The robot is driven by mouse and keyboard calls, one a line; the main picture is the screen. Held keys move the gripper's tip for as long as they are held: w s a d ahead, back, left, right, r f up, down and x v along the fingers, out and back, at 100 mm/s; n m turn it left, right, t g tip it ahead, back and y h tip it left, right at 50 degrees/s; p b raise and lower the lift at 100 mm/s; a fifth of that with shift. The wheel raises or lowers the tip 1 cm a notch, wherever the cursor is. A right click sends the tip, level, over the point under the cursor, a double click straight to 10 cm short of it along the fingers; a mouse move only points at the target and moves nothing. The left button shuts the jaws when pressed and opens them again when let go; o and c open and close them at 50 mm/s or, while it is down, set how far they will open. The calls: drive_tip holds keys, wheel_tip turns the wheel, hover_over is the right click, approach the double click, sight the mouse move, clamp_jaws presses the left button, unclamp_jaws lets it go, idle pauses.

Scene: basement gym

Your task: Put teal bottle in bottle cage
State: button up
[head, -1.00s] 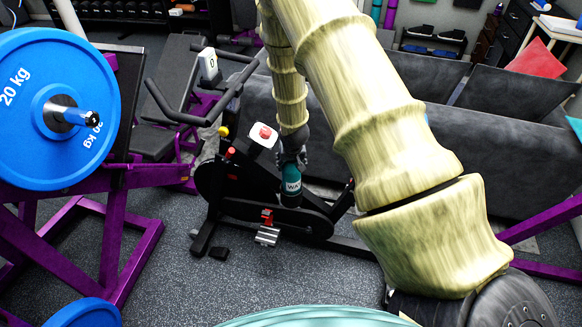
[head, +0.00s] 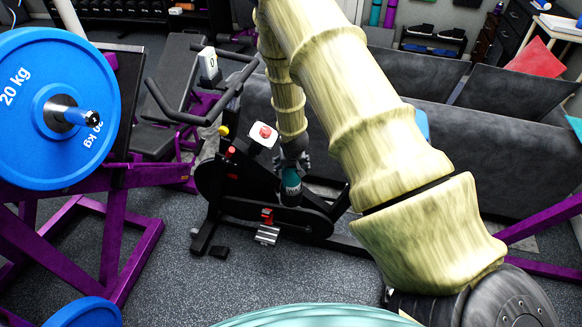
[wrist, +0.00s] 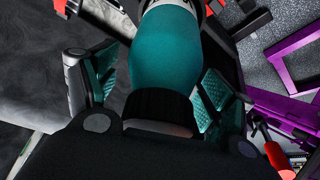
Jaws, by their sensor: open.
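The teal bottle (head: 291,179) stands upright at the exercise bike's frame in the head view. Its lower part is hidden behind dark parts there. In the wrist view the teal bottle (wrist: 165,50) has its black cap toward my palm. A dark rim with a light edge, seemingly the bottle cage (wrist: 212,8), borders its far end; I cannot tell how deep the bottle sits. My gripper (head: 292,165) is over the bottle's top. In the wrist view my gripper's teal-padded fingers (wrist: 155,95) are spread on both sides of the bottle, with gaps showing.
The exercise bike (head: 250,210) stands around the bottle, its handlebars (head: 190,112) to the left. A white and red piece (head: 264,134) is close beside my arm. A grey sofa (head: 470,150) lies behind. A purple rack with a blue plate (head: 35,110) is at left.

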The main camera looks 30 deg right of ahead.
drive_tip(key=b+v, duration=0.1)
drive_tip(key=v, duration=1.1)
drive_tip(key=s+a+f+n+g+y, duration=0.1)
drive_tip(key=s+a+f, duration=0.4)
drive_tip(key=s+f, duration=0.25)
drive_tip(key=s+a+f+n+g, duration=0.1)
drive_tip(key=s+a+f+n, duration=0.1)
drive_tip(key=s+a+f, duration=0.65)
drive_tip(key=s, duration=0.5)
drive_tip(key=s+a+f+n+g, duration=0.1)
drive_tip(key=s+a+f, duration=0.1)
drive_tip(key=s, duration=0.6)
drive_tip(key=s+a+f+n+g+y, duration=0.1)
drive_tip(key=s+a+f, duration=0.2)
drive_tip(key=s, duration=0.5)
drive_tip(key=shift+a, duration=0.25)
drive_tip(key=shift+w, duration=0.1)
